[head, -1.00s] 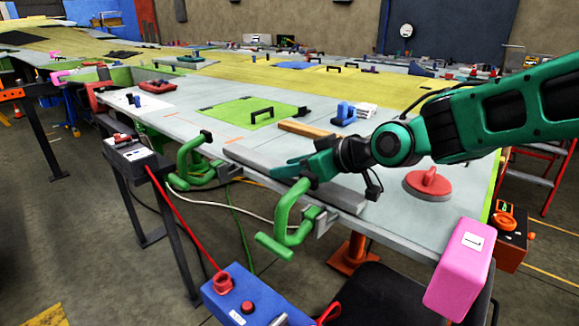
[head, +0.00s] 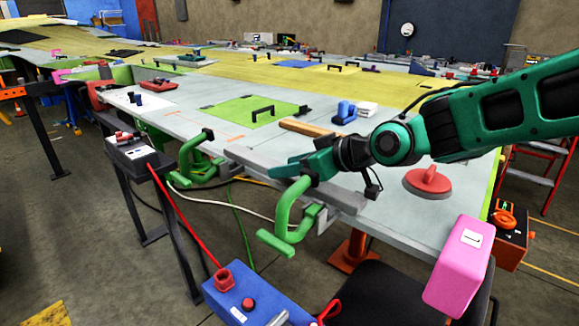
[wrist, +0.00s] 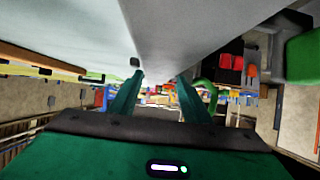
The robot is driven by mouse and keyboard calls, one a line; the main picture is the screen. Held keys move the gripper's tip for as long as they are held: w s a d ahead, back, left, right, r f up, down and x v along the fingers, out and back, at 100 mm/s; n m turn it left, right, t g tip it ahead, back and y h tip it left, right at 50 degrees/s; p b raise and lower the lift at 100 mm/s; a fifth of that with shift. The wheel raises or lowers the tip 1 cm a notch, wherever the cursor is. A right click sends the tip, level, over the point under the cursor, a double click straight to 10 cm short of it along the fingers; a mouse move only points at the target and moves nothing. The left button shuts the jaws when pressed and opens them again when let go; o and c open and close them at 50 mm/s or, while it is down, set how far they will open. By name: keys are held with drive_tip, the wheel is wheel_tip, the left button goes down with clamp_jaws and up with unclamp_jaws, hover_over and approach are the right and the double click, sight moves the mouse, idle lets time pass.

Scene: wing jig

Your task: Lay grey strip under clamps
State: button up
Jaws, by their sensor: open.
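The grey strip (head: 345,198) lies along the near edge of the long table, between the two green clamps and passing beside the right one. The left clamp (head: 195,160) and right clamp (head: 290,215) are fixed on that edge. My gripper (head: 285,170) is low over the strip's middle, its fingers pointing left along it. In the wrist view the two green fingers (wrist: 157,95) are apart, with pale and grey surfaces close above them. The clamp's arm and my gripper hide part of the strip. I cannot tell whether the strip is fully under both clamps.
A wooden bar (head: 306,129), a green panel with a handle (head: 250,115), a blue tool (head: 344,112) and a red disc with a knob (head: 428,182) lie on the table. A pink box (head: 458,268) and a blue box (head: 250,300) stand in front.

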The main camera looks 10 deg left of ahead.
drive_tip(key=shift+w+d+f, duration=0.1)
drive_tip(key=shift+w+d, duration=0.25)
drive_tip(key=v, duration=1.2)
drive_tip(key=shift+s+a+r, duration=0.15)
drive_tip(key=shift+a+r, duration=0.1)
drive_tip(key=shift+r, duration=0.15)
